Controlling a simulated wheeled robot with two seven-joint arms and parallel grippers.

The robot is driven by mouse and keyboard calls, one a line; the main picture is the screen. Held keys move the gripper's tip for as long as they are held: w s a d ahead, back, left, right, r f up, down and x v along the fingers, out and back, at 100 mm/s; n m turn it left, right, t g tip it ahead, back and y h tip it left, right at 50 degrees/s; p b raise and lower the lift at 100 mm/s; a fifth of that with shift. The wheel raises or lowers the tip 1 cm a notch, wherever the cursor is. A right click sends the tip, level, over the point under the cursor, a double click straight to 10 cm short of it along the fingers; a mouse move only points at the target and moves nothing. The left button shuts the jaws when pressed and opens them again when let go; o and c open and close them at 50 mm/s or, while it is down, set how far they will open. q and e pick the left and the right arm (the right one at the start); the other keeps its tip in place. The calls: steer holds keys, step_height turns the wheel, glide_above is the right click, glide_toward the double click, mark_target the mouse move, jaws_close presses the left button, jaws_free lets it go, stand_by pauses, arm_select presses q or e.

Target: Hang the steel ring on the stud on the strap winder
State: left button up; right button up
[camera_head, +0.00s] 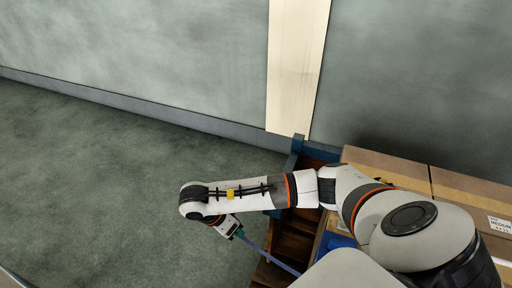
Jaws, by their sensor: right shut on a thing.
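My right arm comes in from the lower right and reaches left across the view. My right gripper (229,228) hangs at the arm's far end, pointing down and to the right, and is small in the picture. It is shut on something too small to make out. I cannot pick out the steel ring, the stud or the strap winder with certainty. My left gripper is not in view.
A thin blue-grey bar (270,254) slants beside the gripper; whether they touch is unclear. A brown wooden structure (290,243) with a blue post (297,144) stands below the arm. Cardboard boxes (388,168) lie at right. The green floor (100,180) at left is clear, with a wall behind.

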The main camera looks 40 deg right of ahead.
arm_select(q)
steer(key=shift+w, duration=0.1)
arm_select(e)
steer(key=w+a+r, duration=0.1)
steer(key=w+a, duration=0.1)
steer(key=a, duration=0.5)
steer(key=shift+w+a, duration=0.2)
steer(key=shift+a, duration=0.2)
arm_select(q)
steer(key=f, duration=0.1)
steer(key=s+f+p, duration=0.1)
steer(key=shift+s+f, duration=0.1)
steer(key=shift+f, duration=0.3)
arm_select(e)
steer(key=shift+r, duration=0.4)
steer(key=shift+a, duration=0.15)
